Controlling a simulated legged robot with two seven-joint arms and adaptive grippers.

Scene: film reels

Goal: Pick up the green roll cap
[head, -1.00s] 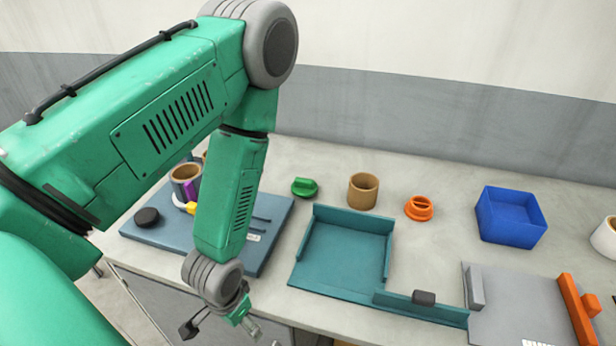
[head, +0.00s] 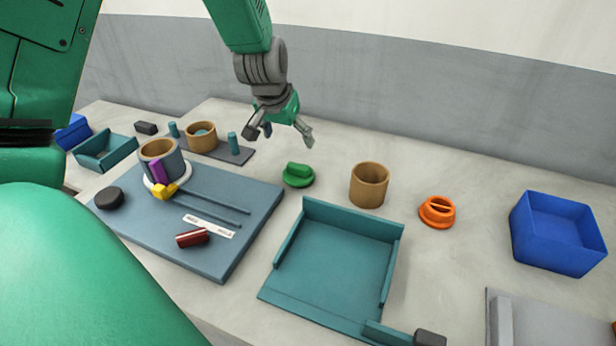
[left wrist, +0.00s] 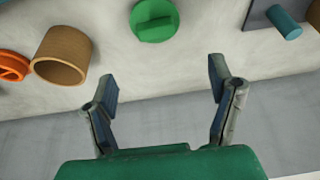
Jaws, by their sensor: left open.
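The green roll cap (head: 298,175) sits on the table behind the teal tray, a round disc with a raised grip bar on top. It also shows in the left wrist view (left wrist: 155,20) at the top, ahead of the fingers. My left gripper (head: 282,135) is open and empty, above the table and slightly behind the cap in the head view. In the left wrist view its two fingers (left wrist: 164,88) are spread wide with only bare table and wall between them. My right gripper is not in view.
A brown roll (head: 369,185) and an orange cap (head: 437,212) stand right of the green cap. The teal tray (head: 340,262) lies in front, and a blue-grey board (head: 165,238) with a held roll is to the left. A blue bin (head: 557,232) stands right.

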